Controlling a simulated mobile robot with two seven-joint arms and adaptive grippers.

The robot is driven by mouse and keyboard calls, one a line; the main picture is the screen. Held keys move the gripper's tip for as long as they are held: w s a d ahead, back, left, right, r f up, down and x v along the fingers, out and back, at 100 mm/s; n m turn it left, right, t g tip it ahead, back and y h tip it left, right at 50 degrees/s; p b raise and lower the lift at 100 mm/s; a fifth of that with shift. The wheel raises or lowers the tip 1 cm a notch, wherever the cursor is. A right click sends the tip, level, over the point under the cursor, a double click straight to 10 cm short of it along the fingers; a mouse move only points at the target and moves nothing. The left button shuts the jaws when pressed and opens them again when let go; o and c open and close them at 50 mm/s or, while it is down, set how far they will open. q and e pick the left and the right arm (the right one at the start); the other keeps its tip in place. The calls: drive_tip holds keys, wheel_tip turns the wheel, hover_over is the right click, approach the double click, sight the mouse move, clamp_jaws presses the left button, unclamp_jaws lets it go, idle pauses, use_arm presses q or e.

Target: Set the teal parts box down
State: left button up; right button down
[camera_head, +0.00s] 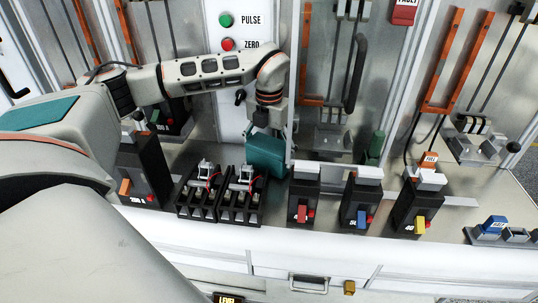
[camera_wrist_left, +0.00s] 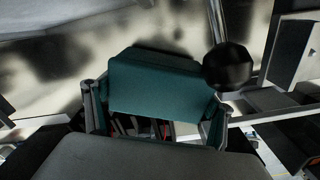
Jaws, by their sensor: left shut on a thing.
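The teal parts box (camera_head: 266,156) is at the middle of the head view, just behind and right of two black open-frame units (camera_head: 240,205). My left gripper (camera_head: 267,130) reaches down on it from above and is shut on it. In the left wrist view the teal box (camera_wrist_left: 155,90) sits between the two fingers of my left gripper (camera_wrist_left: 153,115), with small red and dark parts showing at its near side. Whether its underside touches the bench (camera_head: 462,186) is hidden. My right gripper is not in view.
Black breakers with red (camera_head: 302,213), blue (camera_head: 361,218) and yellow (camera_head: 420,225) levers stand right of the box. A larger breaker (camera_head: 144,170) stands left. The panel with PULSE and ZERO buttons (camera_head: 227,44) rises behind. Some bare bench lies at the right.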

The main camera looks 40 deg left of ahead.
use_arm(q)
drive_tip(key=shift+f, duration=0.45)
drive_tip(key=shift+f, duration=0.1)
drive_tip(key=o, duration=1.4)
drive_tip(key=shift+c, duration=0.2)
